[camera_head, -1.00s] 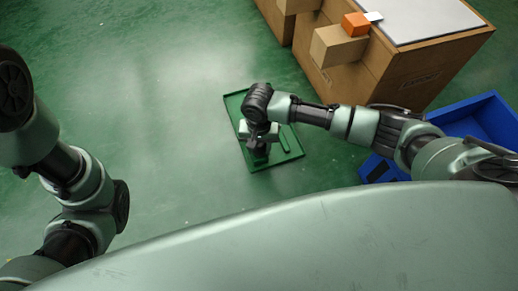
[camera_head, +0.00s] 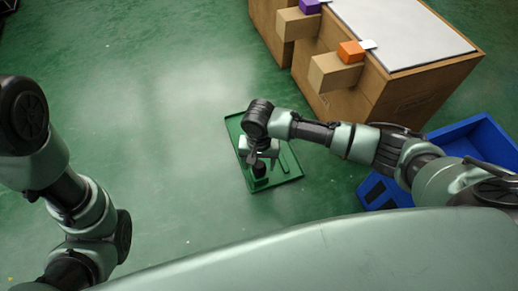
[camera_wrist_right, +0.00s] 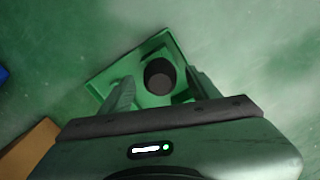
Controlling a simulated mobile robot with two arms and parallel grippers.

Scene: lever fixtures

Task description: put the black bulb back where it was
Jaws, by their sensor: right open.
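The black bulb (camera_head: 259,172) is a dark, round-topped piece at the green tray (camera_head: 290,172), low and central in the head view. In the right wrist view the bulb (camera_wrist_right: 160,76) shows from above as a dark cylinder, with the tray (camera_wrist_right: 97,82) around it. My right gripper (camera_head: 263,160) is over the tray and points down. Its fingers are open, one on each side of the bulb in the wrist view (camera_wrist_right: 159,80). I cannot tell whether the bulb touches the tray floor. My left arm is at the left edge; its gripper does not show clearly.
A brown cabinet (camera_head: 400,95) with a light grey top stands at the upper right. Blocks stick out of its side, with an orange cube (camera_head: 350,52) and a purple cube (camera_head: 310,6) on them. A blue bin (camera_head: 470,135) is at the right. The green floor left of the tray is clear.

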